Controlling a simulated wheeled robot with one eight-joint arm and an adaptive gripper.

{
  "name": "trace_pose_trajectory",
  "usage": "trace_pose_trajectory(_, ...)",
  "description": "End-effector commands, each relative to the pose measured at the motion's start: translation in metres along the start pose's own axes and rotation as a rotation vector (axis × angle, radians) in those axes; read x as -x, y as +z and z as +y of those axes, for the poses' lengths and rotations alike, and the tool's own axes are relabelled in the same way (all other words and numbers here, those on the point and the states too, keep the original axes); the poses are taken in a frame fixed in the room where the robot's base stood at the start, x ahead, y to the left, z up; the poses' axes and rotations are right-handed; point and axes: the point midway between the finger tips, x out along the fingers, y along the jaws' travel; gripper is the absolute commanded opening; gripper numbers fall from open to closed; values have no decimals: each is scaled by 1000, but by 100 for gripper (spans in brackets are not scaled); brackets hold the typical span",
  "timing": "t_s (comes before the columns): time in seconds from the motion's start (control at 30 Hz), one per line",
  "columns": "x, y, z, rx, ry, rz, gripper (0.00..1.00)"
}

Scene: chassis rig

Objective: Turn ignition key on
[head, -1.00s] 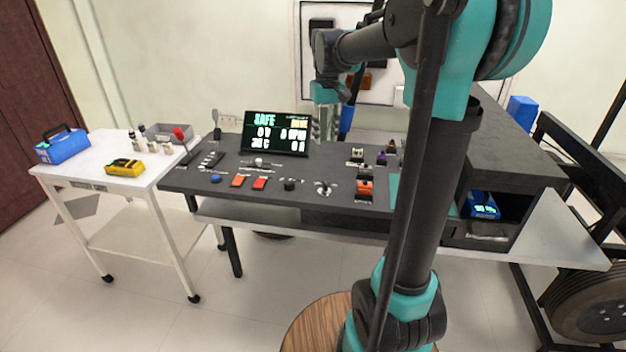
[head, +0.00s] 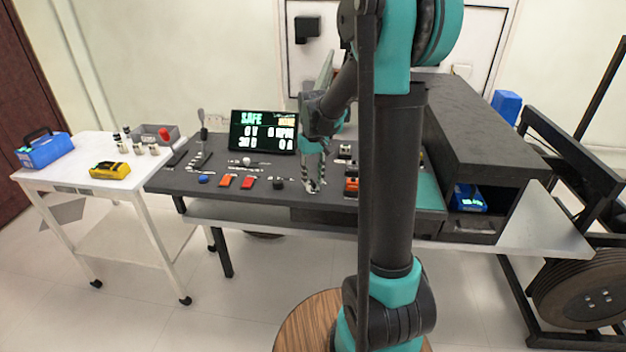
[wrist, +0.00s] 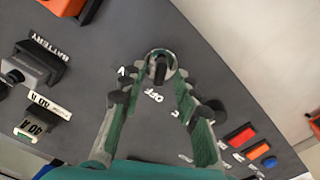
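The ignition key switch (wrist: 160,68) is a round metal collar with a dark key in its middle, set in the grey panel. White lettering that looks like "OFF" is beside it. In the wrist view my gripper (wrist: 155,80) is open, with its two green-padded fingers spread and their tips on either side of the key's near edge. I cannot tell if either finger touches it. In the head view my gripper (head: 312,182) points down over the console (head: 285,205) and hides most of the switch. The display (head: 264,131) reads SAFE and 0 V.
Orange and red buttons (head: 248,182), a blue button (head: 203,179) and a black knob (head: 279,183) line the console's front, left of my gripper. An orange-topped switch (head: 351,186) stands close on its right. A white trolley (head: 92,190) stands at the left.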

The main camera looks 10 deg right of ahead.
Motion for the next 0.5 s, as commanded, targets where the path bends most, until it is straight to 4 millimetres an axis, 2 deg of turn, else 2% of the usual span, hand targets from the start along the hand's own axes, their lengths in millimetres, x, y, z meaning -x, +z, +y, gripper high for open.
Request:
trace_pose_trajectory(0.13,-9,0,0,0,0,0,32)
trace_pose_trajectory(0.43,-10,0,0,0,0,0,32)
trace_pose_trajectory(0.5,-10,0,0,0,0,0,23)
